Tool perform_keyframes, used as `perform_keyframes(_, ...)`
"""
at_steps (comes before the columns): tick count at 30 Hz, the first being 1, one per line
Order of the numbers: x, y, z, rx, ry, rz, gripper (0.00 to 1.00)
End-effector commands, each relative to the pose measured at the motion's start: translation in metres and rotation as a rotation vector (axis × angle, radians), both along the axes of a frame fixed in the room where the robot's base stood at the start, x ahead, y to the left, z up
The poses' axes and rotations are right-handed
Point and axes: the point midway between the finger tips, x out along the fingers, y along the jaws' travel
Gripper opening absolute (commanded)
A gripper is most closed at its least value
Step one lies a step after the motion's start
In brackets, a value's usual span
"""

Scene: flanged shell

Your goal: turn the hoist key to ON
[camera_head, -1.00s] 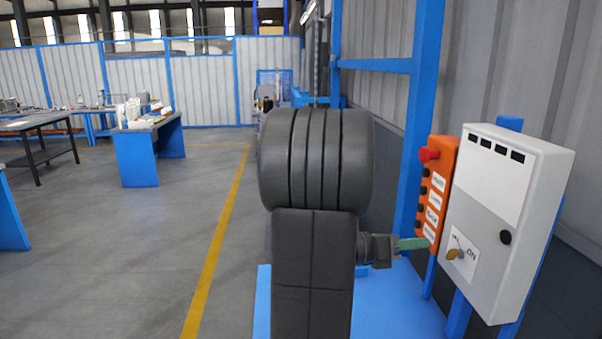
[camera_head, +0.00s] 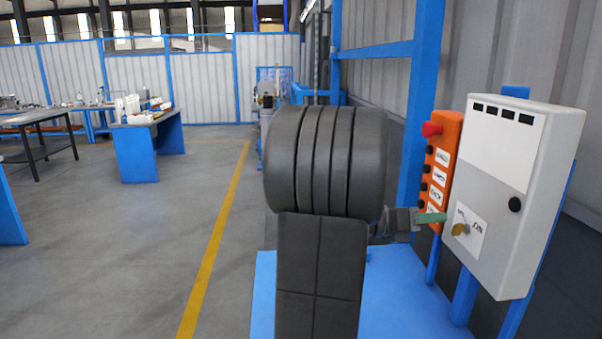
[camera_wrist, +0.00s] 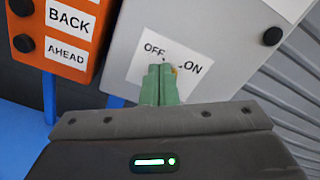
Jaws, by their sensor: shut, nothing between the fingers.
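The hoist key (camera_head: 460,229) is a small brass key on a white label (camera_head: 468,236) low on the front of the grey box (camera_head: 510,190). In the wrist view the label (camera_wrist: 150,50) reads OFF on the left and ON on the right. My gripper (camera_head: 432,218) has green fingers and is shut and empty, its tips just left of the key in the head view. In the wrist view my gripper (camera_wrist: 160,80) covers most of the key (camera_wrist: 174,70); only a bit of brass shows at the right of the fingertips. I cannot tell whether they touch.
An orange control pendant (camera_head: 440,165) with a red button and several black buttons stands just left of the box. It also shows in the wrist view (camera_wrist: 62,45). A blue post (camera_head: 420,110) rises behind it. Open floor (camera_head: 120,240) lies to the left.

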Motion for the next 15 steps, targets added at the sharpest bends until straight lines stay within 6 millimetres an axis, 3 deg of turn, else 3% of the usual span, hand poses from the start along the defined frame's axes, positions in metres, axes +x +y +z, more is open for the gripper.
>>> perform_keyframes(6,0.001,-0.017,0.001,0.0,0.0,-0.001,0.0)
perform_keyframes(15,0.002,-0.02,0.0,0.0,0.0,0.0,0.0)
